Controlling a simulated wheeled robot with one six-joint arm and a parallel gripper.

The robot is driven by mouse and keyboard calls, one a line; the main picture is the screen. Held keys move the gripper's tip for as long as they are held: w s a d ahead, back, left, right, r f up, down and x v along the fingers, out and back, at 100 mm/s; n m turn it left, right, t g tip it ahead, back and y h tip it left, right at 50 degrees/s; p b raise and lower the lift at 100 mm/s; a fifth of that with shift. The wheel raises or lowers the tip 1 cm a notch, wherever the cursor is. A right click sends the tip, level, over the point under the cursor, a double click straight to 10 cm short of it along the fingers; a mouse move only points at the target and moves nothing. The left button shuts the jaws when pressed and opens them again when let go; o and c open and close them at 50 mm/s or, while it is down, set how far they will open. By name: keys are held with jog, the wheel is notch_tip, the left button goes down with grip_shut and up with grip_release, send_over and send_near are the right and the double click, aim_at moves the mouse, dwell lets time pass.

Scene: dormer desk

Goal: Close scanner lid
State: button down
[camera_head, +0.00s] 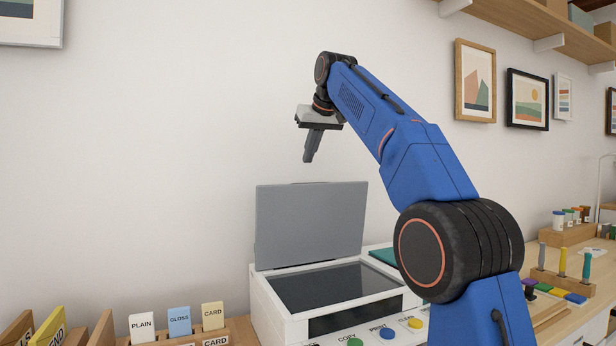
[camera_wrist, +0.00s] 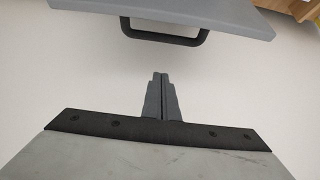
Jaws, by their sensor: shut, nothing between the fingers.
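The scanner (camera_head: 275,308) is a white box on the desk with a dark glass bed (camera_head: 330,285). Its grey lid (camera_head: 310,222) stands open, raised nearly upright at the back of the bed. In the wrist view the lid (camera_wrist: 200,12) shows at the top with a black handle (camera_wrist: 162,38) on its edge. My gripper (camera_head: 309,158) is shut and empty, pointing down above the lid's top edge and apart from it. In the wrist view my gripper (camera_wrist: 158,78) is below the handle, with a gap between them.
Card holders with labelled cards (camera_head: 180,322) stand left of the scanner. Coloured buttons (camera_head: 387,333) line its front. A wooden rack (camera_head: 560,282) with several tools is at the right. A shelf (camera_head: 540,25) and framed pictures (camera_head: 475,80) are on the wall.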

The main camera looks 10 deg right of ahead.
jog(key=shift+w+f, duration=0.2)
jog(key=shift+f, duration=3.05)
jog(key=shift+s, duration=0.15)
